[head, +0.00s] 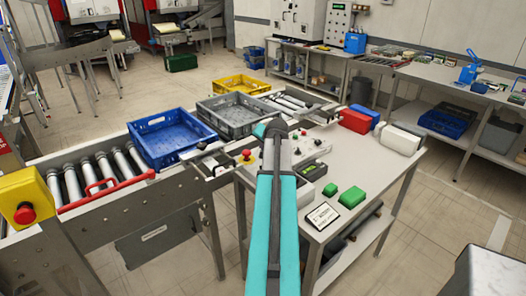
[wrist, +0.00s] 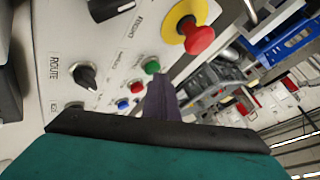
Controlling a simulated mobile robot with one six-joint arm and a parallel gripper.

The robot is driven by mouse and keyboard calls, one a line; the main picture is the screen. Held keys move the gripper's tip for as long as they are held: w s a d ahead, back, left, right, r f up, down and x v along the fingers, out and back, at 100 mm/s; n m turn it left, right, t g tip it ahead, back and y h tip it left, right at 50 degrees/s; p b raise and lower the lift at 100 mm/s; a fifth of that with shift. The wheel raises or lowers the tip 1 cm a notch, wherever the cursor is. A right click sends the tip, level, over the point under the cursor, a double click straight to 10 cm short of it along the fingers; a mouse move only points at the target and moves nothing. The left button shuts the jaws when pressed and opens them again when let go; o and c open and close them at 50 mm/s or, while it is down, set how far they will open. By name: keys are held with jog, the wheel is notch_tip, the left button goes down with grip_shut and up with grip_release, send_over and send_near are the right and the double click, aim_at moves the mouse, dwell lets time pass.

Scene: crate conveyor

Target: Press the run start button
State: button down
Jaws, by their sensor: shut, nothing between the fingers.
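The control panel (wrist: 60,30) fills the left of the wrist view and carries a small green button (wrist: 152,66), a red button (wrist: 138,88) and a blue button (wrist: 123,103) in a slanted row. The small labels beside them are too blurred to read surely, so I cannot tell by name which is run start. My gripper (wrist: 160,80) is shut and empty, its dark fingertips close beside the green and red buttons. I cannot tell whether it touches either. In the head view my arm hides part of the panel (head: 313,148).
A red mushroom button (wrist: 199,39) on a yellow base stands above the green button. A black ROUTE knob (wrist: 87,76) is on the left. A blue crate (head: 170,137) and a grey crate (head: 238,112) sit on the conveyor. Green blocks (head: 350,196) lie on the table.

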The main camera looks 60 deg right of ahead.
jog(key=shift+r, duration=0.6)
jog(key=shift+r+p, duration=1.55)
jog(key=shift+r, duration=0.95)
